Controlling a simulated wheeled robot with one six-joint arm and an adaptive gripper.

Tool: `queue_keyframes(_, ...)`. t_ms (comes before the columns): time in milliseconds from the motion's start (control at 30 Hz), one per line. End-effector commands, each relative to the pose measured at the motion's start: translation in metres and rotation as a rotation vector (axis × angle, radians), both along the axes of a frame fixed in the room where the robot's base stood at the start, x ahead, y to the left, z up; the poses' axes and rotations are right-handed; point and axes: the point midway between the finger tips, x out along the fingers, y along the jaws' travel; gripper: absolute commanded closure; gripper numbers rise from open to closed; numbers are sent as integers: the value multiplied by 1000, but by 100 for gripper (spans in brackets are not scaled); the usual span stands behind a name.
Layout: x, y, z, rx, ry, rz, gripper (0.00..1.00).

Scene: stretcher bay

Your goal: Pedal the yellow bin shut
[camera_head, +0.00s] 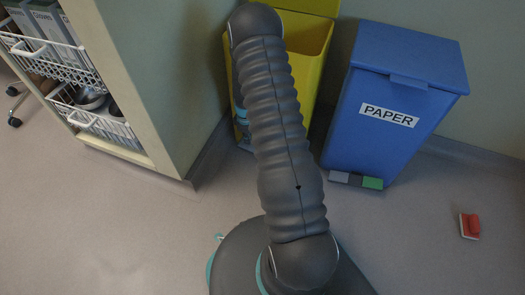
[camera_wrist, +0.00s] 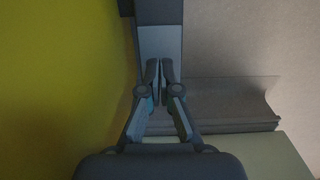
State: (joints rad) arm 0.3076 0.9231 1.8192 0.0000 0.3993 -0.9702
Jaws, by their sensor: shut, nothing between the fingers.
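The yellow bin (camera_head: 312,62) stands against the back wall, partly hidden behind my arm. Its lid (camera_head: 312,5) looks raised at the back, with the inside showing. In the wrist view the yellow bin's side (camera_wrist: 60,90) fills the left. My gripper (camera_wrist: 160,68) is shut with nothing between its fingers. Its fingertips are at a grey bar (camera_wrist: 160,42) beside the yellow side, which looks like the bin's pedal. I cannot tell whether they touch it. In the head view the pedal and fingertips are hidden by my arm.
A blue bin (camera_head: 388,100) labelled PAPER stands close on the right, with a grey and green pedal (camera_head: 355,181) at its foot. A cabinet (camera_head: 150,80) with wire baskets stands on the left. A small red object (camera_head: 469,226) lies on the otherwise clear floor at right.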

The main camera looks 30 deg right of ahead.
Motion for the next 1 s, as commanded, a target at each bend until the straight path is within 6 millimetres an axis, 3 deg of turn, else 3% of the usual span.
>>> queue_keyframes(1000,0,0,-5,0,0,0,100)
